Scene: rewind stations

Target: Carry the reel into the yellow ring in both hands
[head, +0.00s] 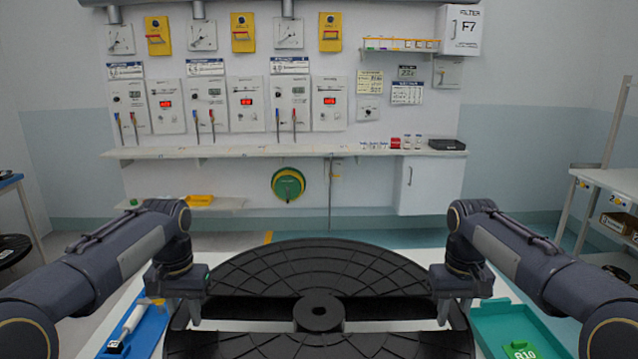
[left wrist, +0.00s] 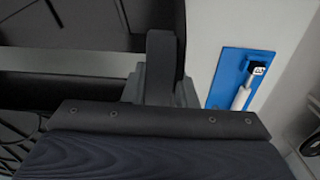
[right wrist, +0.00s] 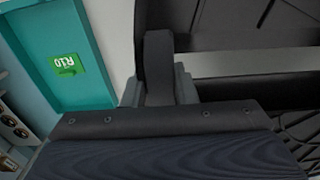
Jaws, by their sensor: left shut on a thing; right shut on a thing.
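The reel (head: 330,262) is large, black and round, with a raised centre hub (head: 319,311) and open slots. It lies flat in front of me in the head view, and its near edge is cut off. My left gripper (head: 190,308) is shut on the reel's left side, and my right gripper (head: 443,308) is shut on its right side. Dark parts of the reel also fill much of the left wrist view (left wrist: 70,25) and the right wrist view (right wrist: 245,22). The fingertips are partly hidden. I cannot make out a yellow ring on the floor.
A pale surface shows under the reel. A blue tray (head: 150,330) with a white tool is at the left, and a teal tray (head: 545,345) with a green R10 card (head: 522,350) at the right. A wall shelf (head: 240,151) and a white cabinet (head: 425,186) stand ahead.

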